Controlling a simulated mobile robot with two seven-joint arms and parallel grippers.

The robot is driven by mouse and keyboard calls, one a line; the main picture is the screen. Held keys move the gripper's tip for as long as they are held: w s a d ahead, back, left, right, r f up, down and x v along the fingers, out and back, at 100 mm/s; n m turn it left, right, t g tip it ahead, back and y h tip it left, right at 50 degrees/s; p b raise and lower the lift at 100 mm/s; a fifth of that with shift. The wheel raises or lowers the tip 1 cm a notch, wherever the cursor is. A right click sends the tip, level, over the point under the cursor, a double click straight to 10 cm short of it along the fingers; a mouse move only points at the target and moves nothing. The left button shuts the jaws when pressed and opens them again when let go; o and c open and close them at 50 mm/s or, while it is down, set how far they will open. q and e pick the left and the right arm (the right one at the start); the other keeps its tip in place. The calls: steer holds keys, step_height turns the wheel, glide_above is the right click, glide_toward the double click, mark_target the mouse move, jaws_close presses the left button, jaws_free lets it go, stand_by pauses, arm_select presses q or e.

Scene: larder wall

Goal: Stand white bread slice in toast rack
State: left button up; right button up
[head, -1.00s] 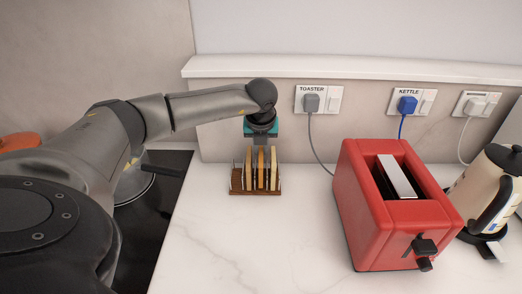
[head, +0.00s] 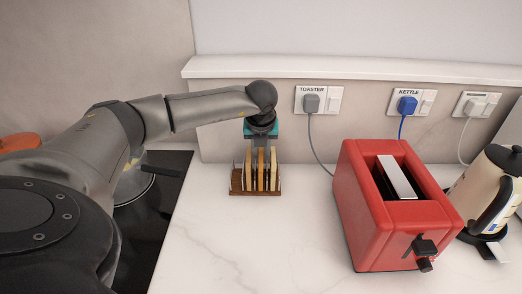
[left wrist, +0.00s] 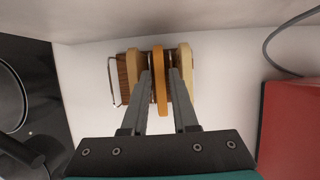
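A brown wooden toast rack (head: 236,185) stands on the counter and holds three slices upright. In the left wrist view the right-hand slice is the palest, a cream white bread slice (left wrist: 187,62). The middle slice (left wrist: 159,85) is orange-brown, and the left slice (left wrist: 134,68) is light tan. My left gripper (head: 262,152) points down over the rack. Its fingers (left wrist: 160,75) stand either side of the middle slice, with small gaps seeming to show beside it. My right gripper is in neither view.
A red toaster (head: 365,225) stands right of the rack, with a kettle (head: 492,190) beyond it. Plugs and cords hang on the wall behind. A dark hob (head: 150,225) lies to the left. The counter in front of the rack is clear.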

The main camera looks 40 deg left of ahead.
arm_select(q)
steer(key=v, duration=1.1)
steer(key=shift+r, duration=0.15)
steer(key=shift+d, duration=0.1)
steer(key=shift+c, duration=0.4)
stand_by(0.8)
